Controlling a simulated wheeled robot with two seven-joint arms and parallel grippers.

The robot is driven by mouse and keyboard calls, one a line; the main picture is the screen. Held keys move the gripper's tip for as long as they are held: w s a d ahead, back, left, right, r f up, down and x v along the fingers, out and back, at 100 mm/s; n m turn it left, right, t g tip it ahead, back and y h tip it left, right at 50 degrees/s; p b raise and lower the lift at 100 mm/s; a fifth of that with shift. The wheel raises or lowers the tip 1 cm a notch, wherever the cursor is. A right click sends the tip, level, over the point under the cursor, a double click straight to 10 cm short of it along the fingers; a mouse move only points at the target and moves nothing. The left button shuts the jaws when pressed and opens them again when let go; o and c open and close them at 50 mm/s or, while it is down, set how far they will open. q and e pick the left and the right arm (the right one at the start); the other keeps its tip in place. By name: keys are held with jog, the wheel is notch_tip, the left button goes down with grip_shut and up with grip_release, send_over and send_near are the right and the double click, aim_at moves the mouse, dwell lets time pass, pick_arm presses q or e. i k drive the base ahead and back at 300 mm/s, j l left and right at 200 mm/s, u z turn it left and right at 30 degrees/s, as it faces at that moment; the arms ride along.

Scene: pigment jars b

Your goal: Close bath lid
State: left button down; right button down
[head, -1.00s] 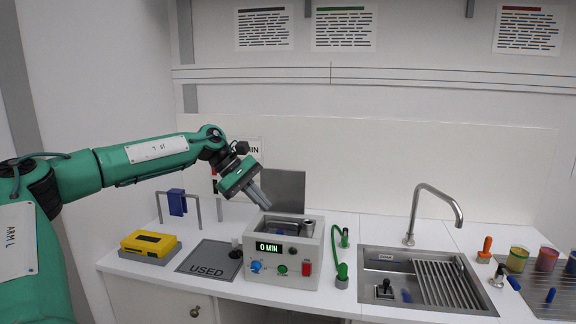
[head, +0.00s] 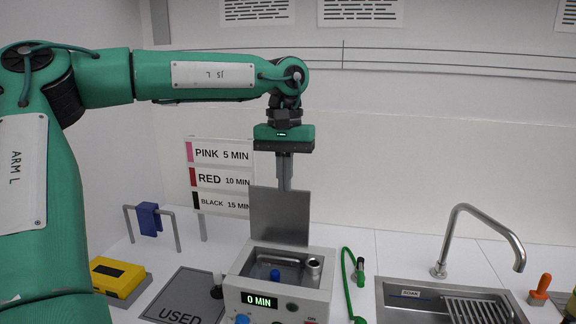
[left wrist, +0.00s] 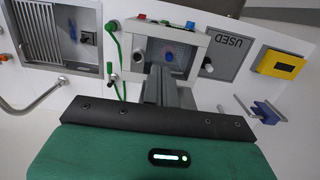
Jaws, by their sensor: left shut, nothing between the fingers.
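The bath (head: 237,283) is a light grey box with a display reading 0 MIN. Its lid (head: 279,216) is a grey metal plate standing upright at the bath's back edge, so the bath is open. A blue object (head: 275,275) and a metal cylinder (head: 313,268) show in the opening. My left gripper (head: 285,187) points down with its fingers shut and empty, at the top of the lid and seemingly behind it. Whether they touch the lid I cannot tell. In the left wrist view the fingers (left wrist: 160,75) reach toward the bath (left wrist: 190,43). My right gripper is not in view.
A grey mat marked USED (head: 183,296) and a yellow box (head: 119,276) lie left of the bath. A blue item (head: 148,219) hangs on a rail. A green hose (head: 347,281) and a sink (head: 392,291) with a tall tap (head: 462,213) are at right.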

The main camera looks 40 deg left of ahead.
aim_at(276, 216)
jog(key=i+j, duration=0.75)
jog(key=j, duration=0.15)
